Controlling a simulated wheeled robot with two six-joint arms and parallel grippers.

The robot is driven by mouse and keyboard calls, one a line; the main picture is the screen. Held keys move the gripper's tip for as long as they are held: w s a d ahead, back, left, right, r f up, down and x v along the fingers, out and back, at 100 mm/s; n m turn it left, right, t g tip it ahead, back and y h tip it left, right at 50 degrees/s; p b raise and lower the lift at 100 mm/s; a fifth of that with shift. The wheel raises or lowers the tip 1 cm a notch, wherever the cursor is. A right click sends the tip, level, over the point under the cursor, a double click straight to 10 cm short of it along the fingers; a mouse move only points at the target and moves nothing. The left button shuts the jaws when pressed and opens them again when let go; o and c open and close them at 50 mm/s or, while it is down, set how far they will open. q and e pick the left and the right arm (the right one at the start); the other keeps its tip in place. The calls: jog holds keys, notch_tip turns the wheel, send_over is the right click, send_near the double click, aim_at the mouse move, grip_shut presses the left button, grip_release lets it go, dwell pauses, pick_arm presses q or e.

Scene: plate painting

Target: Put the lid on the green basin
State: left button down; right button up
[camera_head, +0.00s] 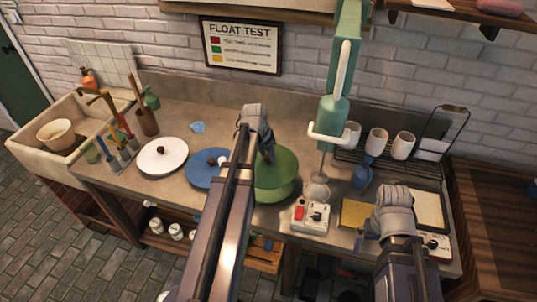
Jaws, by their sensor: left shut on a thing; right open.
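The green basin (278,194) stands on the counter near its front edge, in the middle of the view. A flat, darker green round surface, which looks like the green lid (287,163), covers its top. I cannot tell whether it is fully seated. My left gripper (268,156) points down over this green top and is shut, apparently on the lid's knob; my arm and wrist hide the contact and the left side of the basin. My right gripper (362,236) is open and empty at the counter's front right, beside the yellow sponge.
A white round lid (174,157) and a blue round lid (200,179) lie left of the basin. A green mixer-like stand (335,112) and a control box (311,215) are close on the right. A rack with white cups (377,140) stands behind right.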

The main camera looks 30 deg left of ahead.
pick_arm(q)
jog(key=shift+f+b, duration=4.15)
jog(key=shift+f, duration=0.15)
grip_release()
jog(key=shift+r+p, duration=3.45)
jog(key=shift+r, duration=0.15)
jog(key=shift+f, duration=0.15)
